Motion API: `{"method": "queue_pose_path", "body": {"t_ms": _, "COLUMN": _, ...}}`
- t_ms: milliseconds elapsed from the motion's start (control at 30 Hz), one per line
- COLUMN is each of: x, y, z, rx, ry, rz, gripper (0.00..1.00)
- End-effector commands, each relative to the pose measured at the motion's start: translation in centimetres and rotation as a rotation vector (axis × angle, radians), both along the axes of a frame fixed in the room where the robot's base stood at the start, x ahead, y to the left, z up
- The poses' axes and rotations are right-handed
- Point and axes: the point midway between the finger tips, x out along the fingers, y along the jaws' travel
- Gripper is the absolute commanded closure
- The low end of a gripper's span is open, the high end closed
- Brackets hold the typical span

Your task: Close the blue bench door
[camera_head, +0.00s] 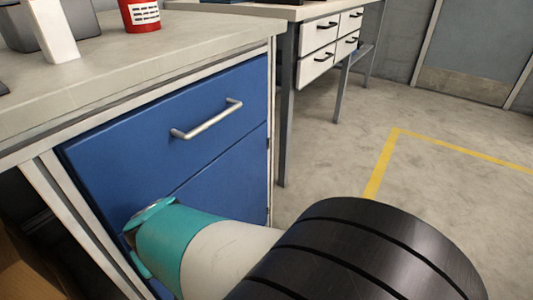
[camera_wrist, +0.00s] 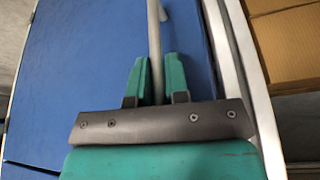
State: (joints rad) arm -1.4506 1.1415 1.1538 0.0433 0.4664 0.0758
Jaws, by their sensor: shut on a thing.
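The blue bench door (camera_head: 225,175) is the lower panel under a blue drawer, in the head view; it also shows in the wrist view (camera_wrist: 95,60). Its visible part looks about flush with the drawer front, but my gripper hides much of it, so I cannot tell whether a small gap is left. My gripper (camera_head: 150,215) is at the door's left side, its teal fingers on both sides of a grey bar handle (camera_wrist: 154,30), shut on it. In the head view the handle is hidden behind my gripper.
The blue drawer (camera_head: 130,150) above has a metal bar handle (camera_head: 207,120). A grey bench top (camera_head: 150,65) carries a red can (camera_head: 140,15). Cardboard boxes (camera_wrist: 285,50) lie beyond the white frame. A second bench with white drawers (camera_head: 318,68) stands behind. Open floor (camera_head: 330,160) lies right.

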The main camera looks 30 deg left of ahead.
Motion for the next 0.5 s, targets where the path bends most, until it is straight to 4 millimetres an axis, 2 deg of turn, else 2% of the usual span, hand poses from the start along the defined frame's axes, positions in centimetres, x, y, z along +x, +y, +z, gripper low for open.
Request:
{"method": "queue_pose_path", "body": {"t_ms": 33, "x": 0.56, "y": 0.47, "z": 0.4, "rx": 0.022, "ry": -0.006, "rz": -0.011, "gripper": 1.0}}
{"method": "queue_pose_path", "body": {"t_ms": 200, "x": 0.51, "y": 0.51, "z": 0.43, "rx": 0.023, "ry": -0.007, "rz": -0.01, "gripper": 1.0}}
{"method": "queue_pose_path", "body": {"t_ms": 233, "x": 0.5, "y": 0.51, "z": 0.44, "rx": 0.023, "ry": -0.007, "rz": -0.01, "gripper": 0.78}}
{"method": "queue_pose_path", "body": {"t_ms": 300, "x": 0.48, "y": 0.51, "z": 0.45, "rx": 0.023, "ry": -0.006, "rz": -0.009, "gripper": 0.62}}
{"method": "queue_pose_path", "body": {"t_ms": 500, "x": 0.17, "y": 0.58, "z": 0.47, "rx": 0.024, "ry": -0.004, "rz": -0.003, "gripper": 0.62}}
